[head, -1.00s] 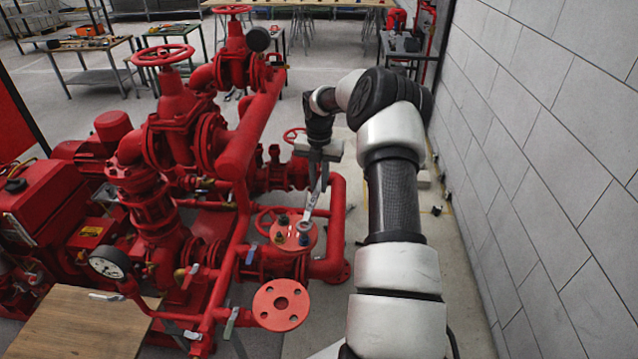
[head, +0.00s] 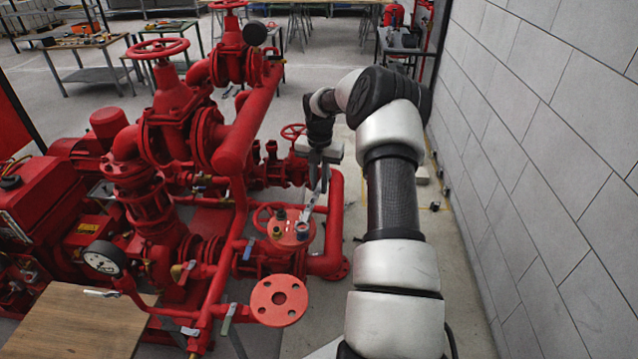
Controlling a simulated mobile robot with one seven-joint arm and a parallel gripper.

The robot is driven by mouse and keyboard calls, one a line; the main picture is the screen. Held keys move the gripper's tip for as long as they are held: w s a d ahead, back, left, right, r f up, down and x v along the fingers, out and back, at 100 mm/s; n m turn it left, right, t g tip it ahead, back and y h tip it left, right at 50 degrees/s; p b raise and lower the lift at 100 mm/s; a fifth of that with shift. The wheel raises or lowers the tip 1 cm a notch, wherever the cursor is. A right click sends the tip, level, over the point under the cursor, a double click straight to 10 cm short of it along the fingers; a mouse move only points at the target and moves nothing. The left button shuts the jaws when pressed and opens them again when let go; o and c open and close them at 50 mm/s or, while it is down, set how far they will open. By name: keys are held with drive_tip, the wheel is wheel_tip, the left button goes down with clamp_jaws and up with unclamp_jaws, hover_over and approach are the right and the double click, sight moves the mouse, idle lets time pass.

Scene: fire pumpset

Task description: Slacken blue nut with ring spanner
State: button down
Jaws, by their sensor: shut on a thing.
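My gripper (head: 318,180) is shut on the upper end of a grey metal ring spanner (head: 311,207). The spanner slants down and to the left from the fingers. Its ring end is at the right side of the round red flange (head: 290,241), at a nut that looks blue (head: 303,228). The ring seems to be around or right against this nut; the picture is too small to tell which. Other small dark and yellowish nuts stand on the left part of the flange.
Red pipes and valves surround the flange, with a large handwheel (head: 160,49) and a pressure gauge (head: 103,259) to the left. A lower red flange (head: 278,300) is nearer me. A grey block wall (head: 540,150) bounds the right; a floor strip lies between.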

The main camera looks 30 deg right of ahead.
drive_tip(key=shift+f+b, duration=0.75)
drive_tip(key=shift+f, duration=0.6)
idle(0.3)
drive_tip(key=w+a+n, duration=0.4)
drive_tip(key=a+n, duration=0.3)
drive_tip(key=a, duration=0.2)
drive_tip(key=shift+w+n, duration=0.4)
idle(0.5)
drive_tip(key=shift+d, duration=0.4)
drive_tip(key=shift+r, duration=0.15)
drive_tip(key=shift+s+r+p, duration=0.1)
drive_tip(key=shift+r+p, duration=1.2)
drive_tip(key=shift+r, duration=1.15)
